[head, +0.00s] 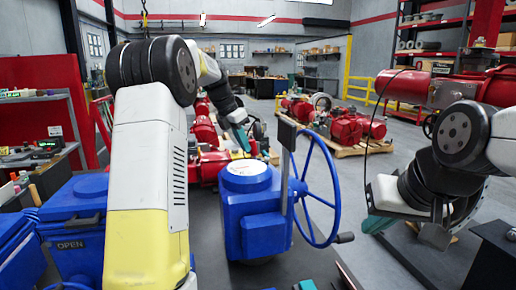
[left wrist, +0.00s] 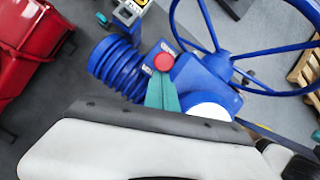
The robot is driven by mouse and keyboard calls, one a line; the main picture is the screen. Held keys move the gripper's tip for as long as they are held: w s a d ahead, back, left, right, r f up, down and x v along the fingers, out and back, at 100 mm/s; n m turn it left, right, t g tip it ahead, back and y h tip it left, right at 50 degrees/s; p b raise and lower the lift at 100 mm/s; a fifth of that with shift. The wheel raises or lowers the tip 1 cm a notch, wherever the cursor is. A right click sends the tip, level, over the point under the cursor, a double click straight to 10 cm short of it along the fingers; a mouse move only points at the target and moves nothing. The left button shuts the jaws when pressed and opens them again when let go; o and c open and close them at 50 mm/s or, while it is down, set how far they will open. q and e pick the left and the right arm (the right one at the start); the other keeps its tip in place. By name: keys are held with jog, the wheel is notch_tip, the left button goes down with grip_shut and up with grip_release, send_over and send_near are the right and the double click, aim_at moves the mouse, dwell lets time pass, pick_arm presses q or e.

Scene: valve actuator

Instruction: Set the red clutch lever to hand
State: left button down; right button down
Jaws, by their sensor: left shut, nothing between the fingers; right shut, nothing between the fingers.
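The blue valve actuator (head: 258,222) stands in the middle of the head view, with a blue handwheel (head: 333,205) on its right side. A round red knob (left wrist: 164,62) shows on the blue body in the left wrist view, beside small pale labels; I cannot make out their words or the lever's setting. My left gripper (head: 242,138) is shut and empty, behind the actuator's top in the head view. In the left wrist view its teal fingertips (left wrist: 163,92) appear just below the knob; contact is unclear. My right gripper (head: 378,223) is shut and empty, well right of the handwheel.
A grey upright bar with a dark top (head: 287,165) stands between the actuator body and handwheel. Red machinery on pallets (head: 350,128) stands behind. Open grey floor lies between the handwheel and my right arm.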

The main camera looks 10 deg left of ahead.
aim_at(256, 150)
pick_arm(q)
jog(key=d+y, duration=0.1)
jog(key=w+d+g+y, duration=0.1)
jog(key=d+r+y, duration=0.1)
jog(key=shift+w+d+g+y, duration=0.3)
jog(key=shift+d+y, duration=0.05)
jog(key=shift+y, duration=0.05)
jog(key=shift+r, duration=0.1)
jog(key=shift+r, duration=0.7)
